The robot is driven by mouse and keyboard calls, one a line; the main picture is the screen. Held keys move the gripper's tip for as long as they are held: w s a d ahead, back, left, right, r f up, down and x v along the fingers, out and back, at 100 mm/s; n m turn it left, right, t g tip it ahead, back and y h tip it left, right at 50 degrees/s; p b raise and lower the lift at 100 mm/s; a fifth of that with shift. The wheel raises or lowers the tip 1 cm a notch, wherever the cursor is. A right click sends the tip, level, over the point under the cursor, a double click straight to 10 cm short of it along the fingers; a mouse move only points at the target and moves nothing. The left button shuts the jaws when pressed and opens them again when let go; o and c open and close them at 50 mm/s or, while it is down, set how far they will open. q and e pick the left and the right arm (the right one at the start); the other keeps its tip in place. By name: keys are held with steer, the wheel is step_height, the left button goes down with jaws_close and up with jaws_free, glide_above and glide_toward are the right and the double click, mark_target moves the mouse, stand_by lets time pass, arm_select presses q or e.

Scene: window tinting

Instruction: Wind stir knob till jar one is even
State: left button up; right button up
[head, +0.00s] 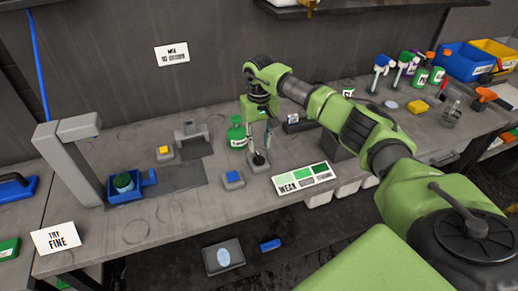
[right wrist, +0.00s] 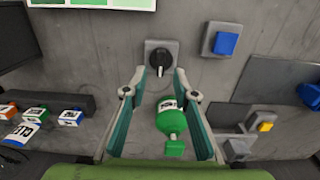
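A black stir knob (head: 258,158) stands on a small grey base on the bench. It also shows just ahead of the fingertips in the right wrist view (right wrist: 159,57). My right gripper (head: 259,139) points down over the knob, its fingers apart and nothing held between them. I cannot tell whether the fingertips touch the knob. A jar with dark green content (head: 123,182) sits in a blue tray (head: 126,197) at the left; whether its mix is even is too small to tell. My left gripper is not in view.
A green bottle (head: 238,133) stands close behind the gripper. A blue button (head: 233,178) is left of the knob, a yellow button (head: 165,151) further left. A WEAK-to-strong shade card (head: 306,179) lies to the right. A grey post (head: 72,165) rises beside the tray.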

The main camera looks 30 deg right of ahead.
mark_target(259, 155)
step_height(259, 155, down, 5)
steer(key=shift+r+p, duration=0.1)
steer(key=shift+p, duration=0.4)
steer(key=shift+a, duration=0.1)
jaws_close()
